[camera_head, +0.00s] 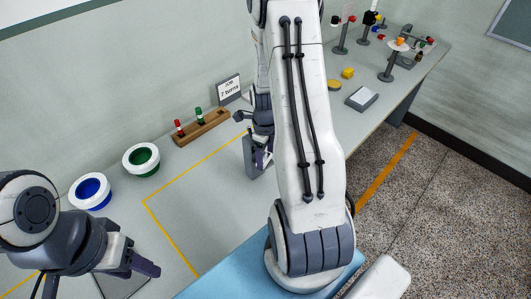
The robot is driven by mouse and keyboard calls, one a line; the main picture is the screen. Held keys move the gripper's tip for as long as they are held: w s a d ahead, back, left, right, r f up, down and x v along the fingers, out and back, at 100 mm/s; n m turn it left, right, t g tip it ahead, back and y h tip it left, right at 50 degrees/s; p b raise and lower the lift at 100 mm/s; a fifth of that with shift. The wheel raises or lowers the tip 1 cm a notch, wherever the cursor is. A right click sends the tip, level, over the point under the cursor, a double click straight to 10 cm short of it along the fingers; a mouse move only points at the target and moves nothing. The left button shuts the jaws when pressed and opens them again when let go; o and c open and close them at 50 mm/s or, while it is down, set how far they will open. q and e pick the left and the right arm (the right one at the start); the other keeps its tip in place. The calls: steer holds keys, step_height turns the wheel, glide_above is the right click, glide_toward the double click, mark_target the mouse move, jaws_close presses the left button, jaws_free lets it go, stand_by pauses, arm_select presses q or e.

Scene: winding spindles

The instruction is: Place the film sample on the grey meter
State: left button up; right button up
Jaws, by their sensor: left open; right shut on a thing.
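My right gripper (262,158) is low over the table, beyond my large white arm link, which hides much of it. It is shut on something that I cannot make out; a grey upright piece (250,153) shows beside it. I cannot pick out the film sample for sure. A grey box with a pale top (361,98), which may be the grey meter, sits on the table right of the arm, apart from both grippers. My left gripper (146,268) is open at the lower left, above a dark flat plate (122,286).
A blue-lined bowl (90,192) and a green-lined bowl (141,159) stand at left. A wooden rack (203,128) holds red and green spindles before a "7 turns" sign (229,89). Yellow pieces (347,73) and several stands (390,64) are at the far right.

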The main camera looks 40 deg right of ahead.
mark_target(265, 158)
steer(key=shift+f, duration=0.2)
steer(key=o, duration=1.2)
steer(key=shift+o, duration=0.2)
steer(key=shift+r, duration=0.35)
steer(key=shift+w+r, duration=0.1)
steer(key=shift+r, duration=0.15)
step_height(265, 158, up, 11)
steer(key=b, duration=0.2)
steer(key=shift+r, duration=0.15)
